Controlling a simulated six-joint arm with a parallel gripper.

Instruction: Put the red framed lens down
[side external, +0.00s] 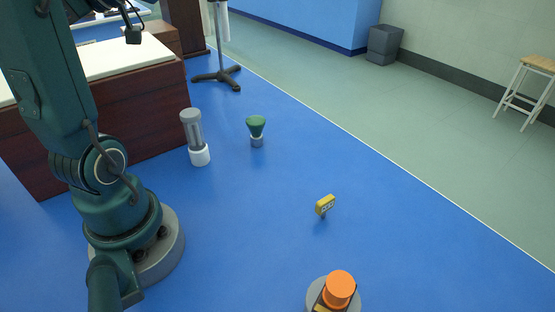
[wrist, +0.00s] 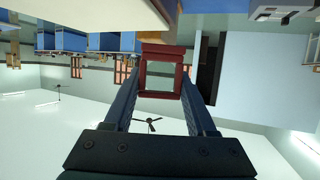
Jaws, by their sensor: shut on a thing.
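In the wrist view, my gripper (wrist: 161,80) is shut on the red framed lens (wrist: 162,53). The lens has a square dark red frame with a clear middle, and a wider red part along the picture's top side. It sits between the two fingertips, and the room behind it appears upside down. No surface is seen touching the lens. In the side external view, neither the lens nor the gripper's fingers can be made out; my arm rises out of the picture at the upper left.
On the blue surface (side external: 260,220) stand a grey and white cylinder (side external: 196,137), a green-topped piece (side external: 257,127), a small yellow block (side external: 326,205) and an orange-capped piece (side external: 340,288). A white-topped wooden bench (side external: 130,120) is behind my arm. Clear blue room lies between the pieces.

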